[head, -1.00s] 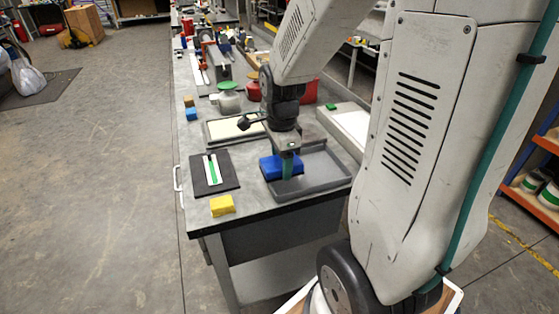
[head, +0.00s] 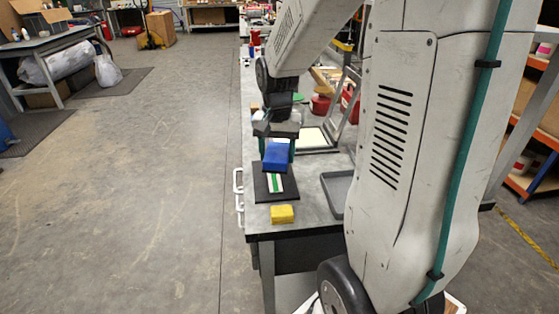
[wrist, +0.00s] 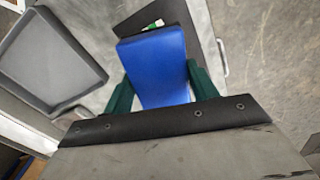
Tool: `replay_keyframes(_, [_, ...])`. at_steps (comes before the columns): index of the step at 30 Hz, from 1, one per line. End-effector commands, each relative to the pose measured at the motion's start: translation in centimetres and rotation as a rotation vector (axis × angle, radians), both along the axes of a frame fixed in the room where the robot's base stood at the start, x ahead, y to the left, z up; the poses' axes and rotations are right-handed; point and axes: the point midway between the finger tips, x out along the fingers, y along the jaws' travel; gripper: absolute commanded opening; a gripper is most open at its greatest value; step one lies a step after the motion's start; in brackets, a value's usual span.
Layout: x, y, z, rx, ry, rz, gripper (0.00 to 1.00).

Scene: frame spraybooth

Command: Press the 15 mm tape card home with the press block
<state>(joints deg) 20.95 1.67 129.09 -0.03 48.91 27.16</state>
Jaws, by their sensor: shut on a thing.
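My gripper (head: 277,150) is shut on the blue press block (head: 277,157), which also shows between the green fingers in the wrist view (wrist: 157,68). The block is held over the far part of a black mat (head: 262,190). A white card with a green strip (head: 276,183) lies on the mat, just on the near side of the block in the head view. The block hides the card's far end. In the wrist view only a small bit of the card (wrist: 152,25) shows past the block. I cannot tell whether block and card touch.
A yellow block (head: 283,214) sits near the bench's front edge. An empty grey tray (head: 335,190) is to the right, partly hidden by my arm. A cream panel in a frame (head: 312,137) lies farther back. Open floor lies left of the bench.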

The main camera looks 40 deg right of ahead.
Motion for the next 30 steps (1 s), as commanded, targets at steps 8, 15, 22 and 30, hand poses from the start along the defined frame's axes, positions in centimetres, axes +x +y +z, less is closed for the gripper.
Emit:
replay_keyframes(8, [0.0,-0.2,0.1,0.002,0.006,0.237,0.40])
replay_keyframes(15, [-0.1,-0.4,-1.6,0.003,0.008,0.247,0.40])
replay_keyframes(22, [-0.1,-0.5,-4.0,0.003,0.009,0.244,0.40])
replay_keyframes(30, [0.0,-0.5,-5.4,0.002,0.006,0.244,0.40])
